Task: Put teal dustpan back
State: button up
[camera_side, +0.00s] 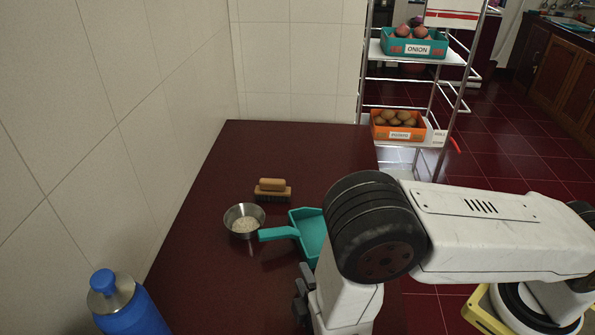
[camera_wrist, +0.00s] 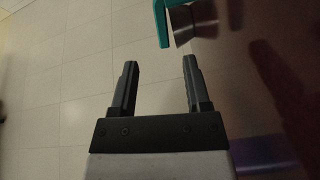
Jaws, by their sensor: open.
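The teal dustpan (camera_side: 309,231) lies on the dark red tabletop, its handle pointing left toward a metal bowl. My arm hides its right part in the side view. In the wrist view, part of the teal dustpan (camera_wrist: 162,22) shows at the top edge, beyond my fingertips. My gripper (camera_wrist: 160,72) is open, with nothing between its two dark fingers. In the side view my gripper (camera_side: 302,292) is partly hidden by my own arm, nearer the camera than the dustpan and apart from it.
A metal bowl (camera_side: 244,221) with pale contents sits beside the dustpan handle. A wooden brush (camera_side: 272,190) lies behind it. A blue bottle (camera_side: 128,306) stands at front left by the tiled wall (camera_side: 110,120). A rack (camera_side: 398,60) with crates stands behind. The table's (camera_side: 300,150) far part is clear.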

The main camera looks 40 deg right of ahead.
jog(key=w+m+g+y, duration=0.1)
jog(key=w, duration=0.1)
jog(key=w+d+r+m+g+y, duration=0.1)
jog(key=w+m+g, duration=0.1)
jog(key=w+r+m+g+y, duration=0.1)
jog(key=w+m, duration=0.1)
jog(key=shift+w+d+r+g, duration=0.25)
jog(key=shift+w+d+g, duration=0.05)
jog(key=shift+w+d, duration=0.1)
jog(key=s+d+r+m+g+y, duration=0.1)
jog(key=s+d+r+m+g, duration=0.2)
jog(key=d, duration=0.5)
jog(key=s+d+r+m+g+y, duration=0.2)
jog(key=s+d+r+m+g, duration=0.2)
jog(key=s+d+r+g, duration=0.2)
jog(key=s+d+r, duration=0.1)
jog(key=s+d, duration=0.1)
jog(key=d, duration=0.1)
jog(key=shift+s+g, duration=0.2)
jog(key=shift+g, duration=0.1)
jog(key=shift+r, duration=0.1)
